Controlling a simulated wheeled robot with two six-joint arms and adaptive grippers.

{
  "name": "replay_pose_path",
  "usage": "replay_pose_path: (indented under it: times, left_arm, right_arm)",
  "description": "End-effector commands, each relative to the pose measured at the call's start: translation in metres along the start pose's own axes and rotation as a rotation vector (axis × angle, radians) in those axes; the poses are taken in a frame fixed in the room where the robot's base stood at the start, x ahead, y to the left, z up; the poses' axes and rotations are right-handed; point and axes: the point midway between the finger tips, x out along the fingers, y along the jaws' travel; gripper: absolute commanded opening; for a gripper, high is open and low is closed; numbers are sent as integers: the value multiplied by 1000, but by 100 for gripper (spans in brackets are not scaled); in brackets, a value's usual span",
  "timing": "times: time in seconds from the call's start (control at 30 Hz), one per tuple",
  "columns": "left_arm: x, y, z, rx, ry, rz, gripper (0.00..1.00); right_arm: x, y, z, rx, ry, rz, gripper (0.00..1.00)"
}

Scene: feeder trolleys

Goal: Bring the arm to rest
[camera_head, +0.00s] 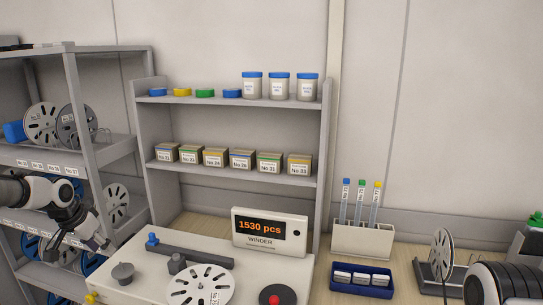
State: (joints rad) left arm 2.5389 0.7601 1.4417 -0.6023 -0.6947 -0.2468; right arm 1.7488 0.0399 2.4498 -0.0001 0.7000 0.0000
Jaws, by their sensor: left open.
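My left arm (35,190) comes in from the left edge in the head view, in front of the grey shelf rack. My left gripper (82,224) is open, at the rack's right side, with dark fingers. I see nothing held between them, though the fingers are small and partly merge with the reels behind. A part of my right arm (500,285) shows at the bottom right corner; its gripper is out of the picture.
The rack (108,155) holds several reels. The winder (268,232) reads "1530 pcs"; a white reel (200,288) lies before it. A shelf (235,102) holds jars and small boxes. A tube holder (362,240), a blue tray (361,280) and a reel stand (436,272) stand right.

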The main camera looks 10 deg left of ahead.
Motion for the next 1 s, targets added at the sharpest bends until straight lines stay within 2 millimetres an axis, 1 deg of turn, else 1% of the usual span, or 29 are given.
replay_pose_path:
  times: [0.03,0.17,0.27,0.37,0.47,0.57,0.67,0.7,0.77,0.8,0.87,0.9,0.97,1.0]
  left_arm:
    - [12,2,6,6,-24,-2,46]
    - [37,10,18,36,-89,-16,46]
    - [57,22,30,68,-147,-20,46]
    - [79,40,47,105,-216,-15,46]
    - [104,61,70,141,-294,-1,46]
    - [132,90,98,179,-371,23,46]
    - [164,127,138,216,-453,55,46]
    - [178,145,158,229,-488,72,46]
    - [200,176,196,245,-543,100,46]
    - [212,197,223,251,-575,119,46]
    - [226,229,268,246,-621,145,46]
    - [233,249,297,238,-647,158,46]
    - [237,278,345,216,-683,172,46]
    - [236,295,377,193,-701,173,46]
  right_arm:
    - [2,0,0,0,1,0,40]
    - [5,0,-1,0,2,0,40]
    - [8,0,-1,0,2,0,40]
    - [10,0,-1,0,2,0,40]
    - [13,0,-1,0,1,0,40]
    - [16,0,0,0,1,0,40]
    - [20,0,0,0,1,0,40]
    - [22,0,0,0,1,0,40]
    - [25,0,0,0,1,0,40]
    - [27,0,0,0,1,0,40]
    - [30,0,0,0,1,0,40]
    - [32,0,0,0,1,0,40]
    - [35,0,0,0,1,0,40]
    - [37,0,0,0,1,0,40]
